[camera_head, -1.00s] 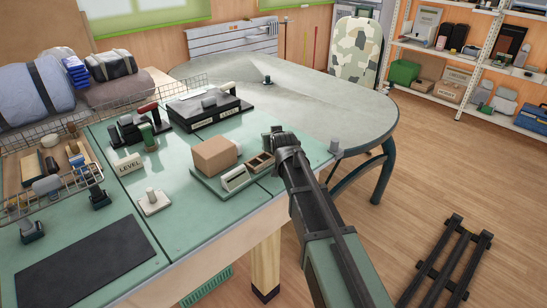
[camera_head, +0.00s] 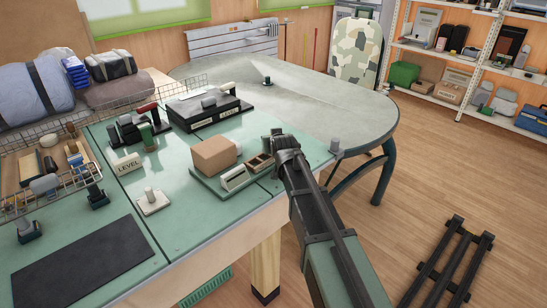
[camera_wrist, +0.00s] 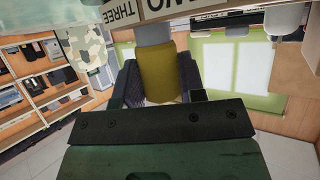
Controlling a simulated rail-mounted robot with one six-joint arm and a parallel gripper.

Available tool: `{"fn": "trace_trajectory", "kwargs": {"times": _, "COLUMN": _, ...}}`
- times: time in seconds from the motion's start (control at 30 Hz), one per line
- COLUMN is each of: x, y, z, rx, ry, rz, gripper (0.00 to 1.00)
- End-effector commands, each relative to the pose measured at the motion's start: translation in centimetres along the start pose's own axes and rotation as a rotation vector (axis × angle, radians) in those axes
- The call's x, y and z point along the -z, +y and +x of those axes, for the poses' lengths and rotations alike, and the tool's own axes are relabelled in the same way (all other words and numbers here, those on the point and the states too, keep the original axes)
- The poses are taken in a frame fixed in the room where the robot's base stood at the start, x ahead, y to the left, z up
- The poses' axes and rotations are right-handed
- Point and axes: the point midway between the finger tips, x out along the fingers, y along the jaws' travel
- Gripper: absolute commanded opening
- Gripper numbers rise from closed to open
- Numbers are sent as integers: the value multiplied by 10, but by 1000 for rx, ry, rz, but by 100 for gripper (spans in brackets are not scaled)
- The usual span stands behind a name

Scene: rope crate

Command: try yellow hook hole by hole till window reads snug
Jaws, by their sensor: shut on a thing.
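My gripper (camera_head: 277,138) is at the right end of the green worktop, beside the green board with the cardboard box. In the wrist view it is shut on a yellow block-like piece (camera_wrist: 162,75), which I take to be the yellow hook. A grey part (camera_wrist: 152,34) shows just beyond it. The hook's tip is hidden. Pale labels reading THREE (camera_wrist: 122,12) and TWO (camera_wrist: 185,8) appear upside down at the top of that view. A white plate reading LEVEL (camera_head: 128,165) stands on the worktop. I see no window reading snug.
A cardboard box (camera_head: 214,155) sits on the green board left of my gripper. A black case with pale labels (camera_head: 210,120) lies behind it. A wire crate (camera_head: 105,187) of small items is at left. A black mat (camera_head: 83,253) lies bare in front. The floor at right is partly clear.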

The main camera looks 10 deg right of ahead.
Motion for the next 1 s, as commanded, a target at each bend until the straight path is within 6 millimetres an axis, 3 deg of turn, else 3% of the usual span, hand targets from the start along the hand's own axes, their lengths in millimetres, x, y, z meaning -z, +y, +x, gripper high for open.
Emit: {"fn": "trace_trajectory", "kwargs": {"times": 1.0, "x": -10, "y": 0, "z": 5, "rx": 0, "ry": 0, "rz": 0, "gripper": 0}}
